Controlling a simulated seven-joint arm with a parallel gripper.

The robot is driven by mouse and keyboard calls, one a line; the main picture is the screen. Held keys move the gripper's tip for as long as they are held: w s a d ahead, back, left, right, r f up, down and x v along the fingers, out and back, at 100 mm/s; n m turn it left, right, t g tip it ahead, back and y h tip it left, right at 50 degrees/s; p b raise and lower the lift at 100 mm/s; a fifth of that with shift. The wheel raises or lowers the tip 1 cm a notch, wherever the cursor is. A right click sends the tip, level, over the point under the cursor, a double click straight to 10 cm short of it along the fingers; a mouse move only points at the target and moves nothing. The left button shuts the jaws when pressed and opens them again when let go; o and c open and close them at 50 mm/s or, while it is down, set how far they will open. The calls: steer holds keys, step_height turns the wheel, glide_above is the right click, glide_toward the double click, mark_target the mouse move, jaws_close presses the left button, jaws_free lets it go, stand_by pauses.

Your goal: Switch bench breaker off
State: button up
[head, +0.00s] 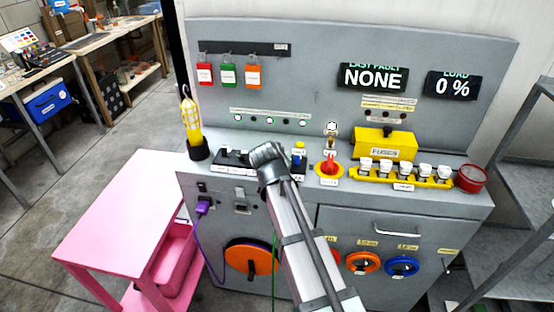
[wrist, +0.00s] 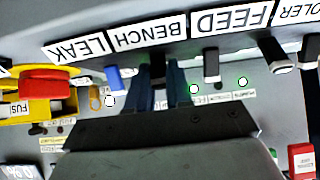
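The breaker row (head: 235,158) is on the bench's worktop, left of centre in the head view. In the wrist view its labels appear upside down. The BENCH label (wrist: 150,33) is above my gripper (wrist: 160,80). A dark breaker lever (wrist: 158,66) lies between my two fingers, below that label. The fingers are a narrow gap apart, on either side of the lever; whether they press on it I cannot tell. In the head view my gripper (head: 268,162) hides this breaker. The lever's position is mostly hidden.
The FEED lever (wrist: 211,65) is close on one side, the blue LEAK part (wrist: 113,77) on the other. A red knob (head: 328,165) on yellow and the yellow fuse row (head: 400,175) stand right. A yellow lamp (head: 191,120) stands left. The display reads NONE (head: 373,78).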

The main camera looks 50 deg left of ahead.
steer(key=o, duration=0.4)
steer(key=v, duration=1.3)
steer(key=shift+s+d+r, duration=0.2)
steer(key=shift+r, duration=0.1)
